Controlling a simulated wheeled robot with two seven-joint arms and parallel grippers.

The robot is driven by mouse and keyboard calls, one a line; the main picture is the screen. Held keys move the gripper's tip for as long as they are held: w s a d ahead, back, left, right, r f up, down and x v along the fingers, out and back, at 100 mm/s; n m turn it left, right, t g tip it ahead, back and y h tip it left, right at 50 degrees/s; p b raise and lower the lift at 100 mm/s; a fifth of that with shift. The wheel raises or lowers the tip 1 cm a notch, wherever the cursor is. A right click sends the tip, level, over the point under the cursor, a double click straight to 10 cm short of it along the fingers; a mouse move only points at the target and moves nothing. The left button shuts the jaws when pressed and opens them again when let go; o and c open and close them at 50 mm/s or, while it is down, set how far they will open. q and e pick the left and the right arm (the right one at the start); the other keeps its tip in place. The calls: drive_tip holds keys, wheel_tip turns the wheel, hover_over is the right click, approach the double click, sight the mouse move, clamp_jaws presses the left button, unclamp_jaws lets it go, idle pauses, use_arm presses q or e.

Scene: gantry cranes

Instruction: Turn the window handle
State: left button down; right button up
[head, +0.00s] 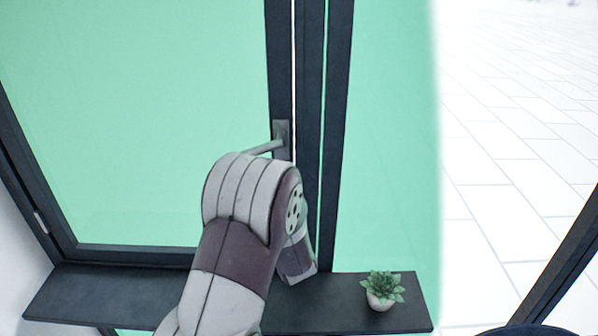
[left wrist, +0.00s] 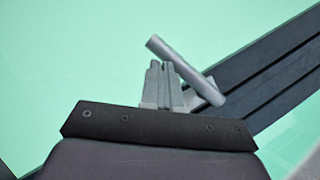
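The window handle (head: 264,147) is a grey lever on a small plate fixed to the dark window frame (head: 281,60). In the head view it points left and slightly down from its plate, its lower end close to my arm. In the left wrist view the handle (left wrist: 185,70) is a grey bar lying diagonally across the upper right of my left gripper (left wrist: 161,66). The fingers are close together, with only a narrow gap and nothing seen between them. I cannot tell whether they touch the bar. My arm hides this gripper in the head view. My right gripper is not in view.
A dark shelf (head: 110,297) runs below the window, with a small potted succulent (head: 383,290) on its right part. The green pane (head: 140,110) fills the left. A thin bright line separates the frame uprights. Pale tiled floor (head: 520,130) is open at right.

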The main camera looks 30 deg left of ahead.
use_arm(q)
drive_tip(key=shift+s+a+r+p, duration=0.2)
drive_tip(key=shift+a+r+p, duration=0.2)
drive_tip(key=shift+r+p, duration=0.15)
drive_tip(key=shift+s+a+r+p, duration=0.15)
drive_tip(key=shift+a+r+p, duration=0.25)
drive_tip(key=shift+r, duration=0.15)
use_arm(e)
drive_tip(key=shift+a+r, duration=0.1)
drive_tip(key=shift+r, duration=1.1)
